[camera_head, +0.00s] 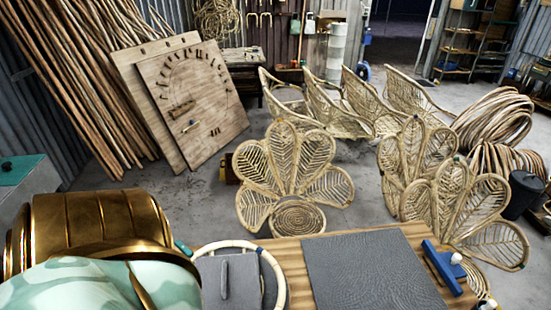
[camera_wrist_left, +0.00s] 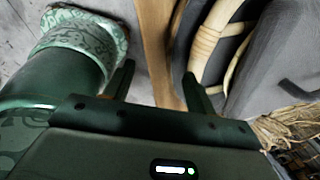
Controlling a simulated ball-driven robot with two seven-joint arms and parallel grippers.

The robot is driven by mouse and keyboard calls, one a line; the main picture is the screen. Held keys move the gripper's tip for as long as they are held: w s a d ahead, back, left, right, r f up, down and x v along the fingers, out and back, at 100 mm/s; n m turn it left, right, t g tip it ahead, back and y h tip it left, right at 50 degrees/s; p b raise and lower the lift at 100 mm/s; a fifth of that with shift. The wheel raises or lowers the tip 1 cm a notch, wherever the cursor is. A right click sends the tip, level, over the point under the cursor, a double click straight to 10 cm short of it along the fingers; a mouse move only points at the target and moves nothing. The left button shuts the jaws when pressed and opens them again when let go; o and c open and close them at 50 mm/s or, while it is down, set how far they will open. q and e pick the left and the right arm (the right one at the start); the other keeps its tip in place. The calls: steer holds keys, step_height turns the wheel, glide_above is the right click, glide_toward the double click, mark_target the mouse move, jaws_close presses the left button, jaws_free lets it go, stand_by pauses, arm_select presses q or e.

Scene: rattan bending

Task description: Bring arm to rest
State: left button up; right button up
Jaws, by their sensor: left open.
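My left arm (camera_head: 100,260), gold and mint green, fills the lower left of the head view. In the left wrist view, my left gripper (camera_wrist_left: 160,82) is open, with its two dark green fingers apart. No object is held between the fingers; a wooden edge (camera_wrist_left: 158,50) shows behind the gap. A pale rattan ring (camera_head: 279,271) lies at the bench's left end, and its bound part (camera_wrist_left: 208,45) shows just beyond the right finger in the wrist view. Whether the finger touches it I cannot tell. My right gripper is in neither view.
The wooden bench (camera_head: 290,244) carries a dark grey mat (camera_head: 370,270), a grey block (camera_head: 228,280) and a blue tool (camera_head: 443,267). Petal-backed rattan chairs (camera_head: 290,170) stand beyond it. A pegged board (camera_head: 190,100) leans at the back left. Open floor lies between.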

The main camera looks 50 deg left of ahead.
arm_select(q)
steer(key=w+d+f+n+h+b, duration=0.1)
steer(key=d+f+n, duration=0.15)
steer(key=d, duration=0.45)
steer(key=w+d+f+n, duration=0.1)
steer(key=d+n, duration=0.3)
steer(key=d, duration=0.3)
step_height(320, 180, down, 31)
steer(key=s+a+g+b, duration=0.1)
steer(key=s+b, duration=0.1)
steer(key=b, duration=2.8)
steer(key=shift+r+b, duration=0.2)
steer(key=shift+b, duration=0.1)
steer(key=shift+s, duration=0.1)
